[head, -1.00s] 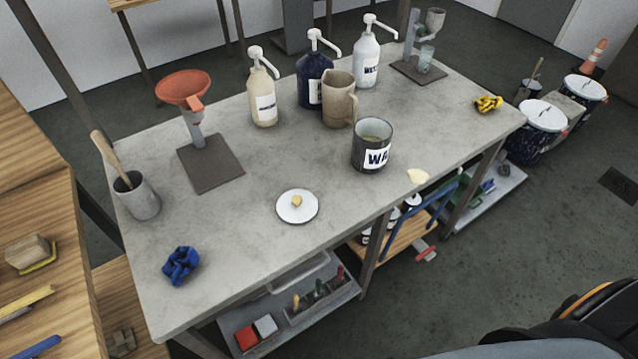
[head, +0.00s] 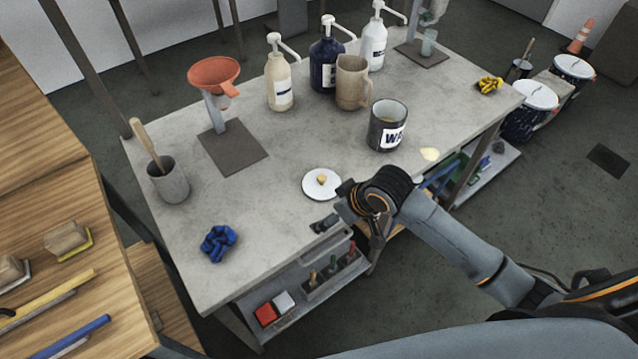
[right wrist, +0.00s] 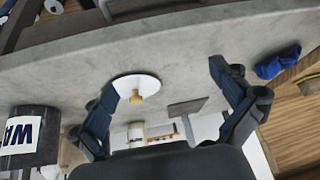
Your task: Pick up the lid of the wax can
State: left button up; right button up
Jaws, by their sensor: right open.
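The lid (head: 313,190) is a white disc with a small yellowish knob, lying flat on the grey table near its front edge. The wax can (head: 376,132), dark grey with a white label, stands open behind and right of it. My right gripper (head: 335,205) is open at the table's front edge, just right of and in front of the lid, with nothing between its fingers. In the right wrist view, the lid (right wrist: 146,82) lies beyond the open fingers (right wrist: 163,80), nearer the left one. The can (right wrist: 40,155) shows at the left there. My left gripper is not in view.
A blue cloth (head: 218,244) lies left of the lid. A beige jug (head: 352,84), pump bottles and a funnel stand (head: 234,148) stand farther back. The tabletop around the lid is clear.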

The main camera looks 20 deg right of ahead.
send_near(323, 179)
notch_tip(323, 179, up, 3)
jog(key=s, duration=0.1)
jog(key=x, duration=0.2)
jog(key=p+x, duration=0.1)
jog(key=x, duration=0.2)
jog(key=d+x, duration=0.1)
jog(key=x, duration=0.2)
jog(key=shift+w+f+p, duration=0.1)
jog(key=shift+f+p, duration=0.15)
jog(key=shift+p, duration=0.05)
jog(key=p+x, duration=0.1)
jog(key=x, duration=0.3)
jog(key=shift+w+a+f+p, duration=0.15)
jog(key=shift+w+a+p, duration=0.1)
jog(key=shift+p, duration=0.05)
jog(key=shift+w+a+f, duration=0.1)
jog(key=shift+w+f, duration=0.05)
jog(key=shift+f, duration=0.2)
jog(key=c, duration=1.3)
jog(key=shift+s+f, duration=0.1)
jog(key=shift+s, duration=0.15)
grip_shut()
